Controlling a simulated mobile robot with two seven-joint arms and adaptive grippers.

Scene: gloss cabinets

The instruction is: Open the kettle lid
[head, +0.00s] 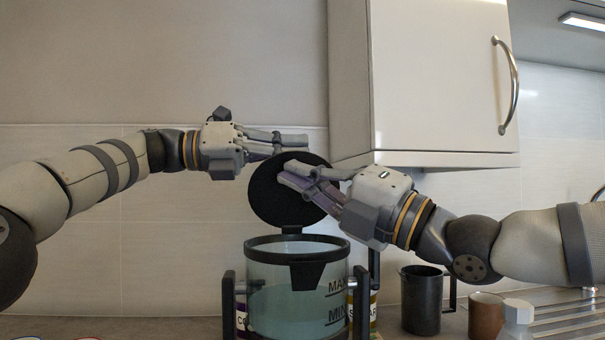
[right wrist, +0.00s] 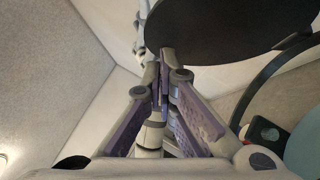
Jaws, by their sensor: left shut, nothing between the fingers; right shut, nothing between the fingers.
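The kettle (head: 290,300) stands on the counter, a see-through body with a black rim, a black spout and MAX and MIN marks. Its round black lid (head: 270,195) stands up steeply from the rim, open. The lid also fills the upper right of the right wrist view (right wrist: 225,25). My right gripper (head: 284,171) is shut and empty, in front of the lid in the head view; whether it touches the lid I cannot tell. My left gripper (head: 306,142) is shut and empty, just above the lid's top edge in the head view.
A white wall cabinet (head: 440,80) hangs above on the right. A dark mug (head: 421,300), a brown cup (head: 486,316) and a white-topped container (head: 517,312) stand right of the kettle, near a drying rack (head: 570,318). Labelled jars (head: 372,312) stand behind the kettle.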

